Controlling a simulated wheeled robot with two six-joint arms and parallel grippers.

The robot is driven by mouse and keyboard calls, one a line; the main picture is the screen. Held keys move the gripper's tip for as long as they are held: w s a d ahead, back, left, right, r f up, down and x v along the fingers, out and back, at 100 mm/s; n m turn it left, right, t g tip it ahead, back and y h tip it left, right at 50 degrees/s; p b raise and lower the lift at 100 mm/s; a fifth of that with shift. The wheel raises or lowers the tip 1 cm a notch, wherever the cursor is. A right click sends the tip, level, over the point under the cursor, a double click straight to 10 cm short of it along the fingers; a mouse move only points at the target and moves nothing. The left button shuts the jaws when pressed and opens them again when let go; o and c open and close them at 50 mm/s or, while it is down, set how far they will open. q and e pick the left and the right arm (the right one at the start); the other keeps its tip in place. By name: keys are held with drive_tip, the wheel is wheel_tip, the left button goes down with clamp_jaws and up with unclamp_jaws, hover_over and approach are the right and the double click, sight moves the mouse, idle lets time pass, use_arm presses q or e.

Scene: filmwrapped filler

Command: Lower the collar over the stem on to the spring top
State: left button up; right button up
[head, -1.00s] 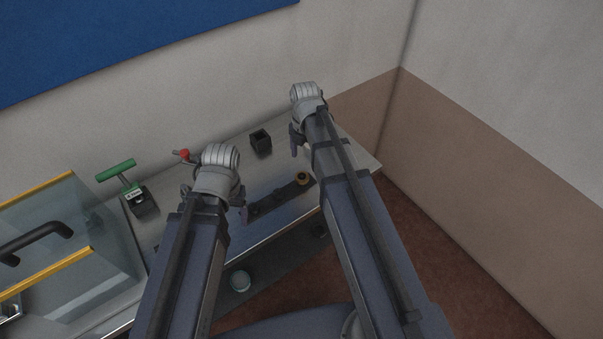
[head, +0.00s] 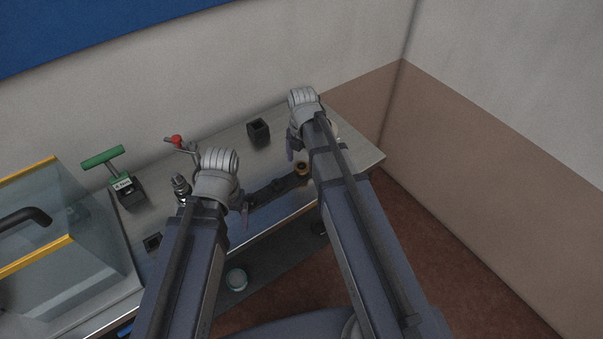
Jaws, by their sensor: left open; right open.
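A small upright metal part (head: 181,186), which looks like the stem with its spring, stands on the bench just left of my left gripper. My arm hides its lower part. A brass-coloured ring (head: 302,169), possibly the collar, sits at the right end of a dark bar on the bench. My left gripper (head: 244,208) is open and empty by the bar's left end. My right gripper (head: 290,149) is open and empty, above and left of the ring, apart from it in the picture. Its fingers are partly hidden by the wrist.
A red-knobbed lever (head: 176,140) and a black open-topped block (head: 258,131) stand towards the bench's back. A green T-handle (head: 103,156) and a clear guard (head: 60,225) with yellow edges are at left. A teal-rimmed round item (head: 236,280) is lower down. The bench's right end is mostly clear.

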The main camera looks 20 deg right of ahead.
drive_tip(key=shift+f, duration=0.45)
drive_tip(key=shift+r, duration=0.1)
drive_tip(key=shift+c, duration=0.2)
clamp_jaws()
